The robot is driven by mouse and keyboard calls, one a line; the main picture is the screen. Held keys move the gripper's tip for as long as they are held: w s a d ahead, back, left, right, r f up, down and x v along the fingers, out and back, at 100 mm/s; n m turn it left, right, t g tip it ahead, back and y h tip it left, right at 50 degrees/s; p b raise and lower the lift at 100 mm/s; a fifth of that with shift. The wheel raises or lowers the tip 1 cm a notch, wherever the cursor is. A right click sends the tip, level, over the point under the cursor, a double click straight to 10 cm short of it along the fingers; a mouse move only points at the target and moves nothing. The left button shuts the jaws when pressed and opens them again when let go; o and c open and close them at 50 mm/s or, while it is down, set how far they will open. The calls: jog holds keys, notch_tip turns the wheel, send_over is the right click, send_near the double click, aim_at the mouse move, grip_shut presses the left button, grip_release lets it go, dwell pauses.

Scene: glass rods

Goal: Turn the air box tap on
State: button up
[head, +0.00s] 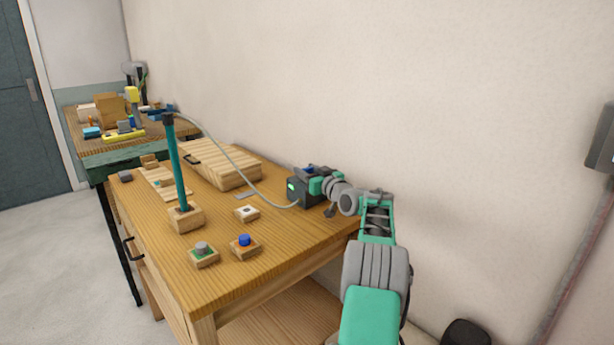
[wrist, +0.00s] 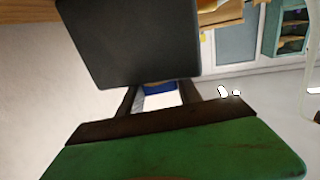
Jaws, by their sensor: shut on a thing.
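The air box (head: 301,192) is a dark box with a small lit green patch on its front, at the back right of the wooden table. A blue part, which looks like its tap (head: 308,170), shows at its top beside my gripper. My gripper (head: 313,179) reaches in from the right and is shut on the tap. In the wrist view the blue tap (wrist: 160,87) shows between the two dark fingers, and a large dark slab, apparently the air box (wrist: 130,42), hides part of it and the fingertips. The tap's exact angle cannot be told.
A pale hose (head: 245,172) runs from the air box to the left. A teal rod (head: 178,165) stands upright in a wooden block. Small blocks with a blue knob (head: 244,240) and a grey knob (head: 202,248) sit near the front. The wall is close behind.

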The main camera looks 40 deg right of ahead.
jog(key=shift+d+r+n+y+p, duration=0.2)
jog(key=shift+r+n+y+p, duration=0.15)
jog(key=shift+n+y+p, duration=0.45)
grip_shut()
grip_release()
jog(key=shift+a+f+n+y+p, duration=0.15)
jog(key=shift+y+p, duration=0.1)
jog(key=shift+y, duration=0.25)
jog(key=shift+f+n+y+p, duration=0.15)
jog(key=shift+y+p, duration=0.1)
jog(key=shift+y, duration=0.25)
jog(key=o, duration=1.4)
jog(key=shift+c, duration=0.2)
jog(key=s, duration=0.7)
jog(key=shift+s+b, duration=0.4)
jog(key=shift+b, duration=0.05)
jog(key=shift+d+f, duration=0.1)
jog(key=shift+d, duration=0.1)
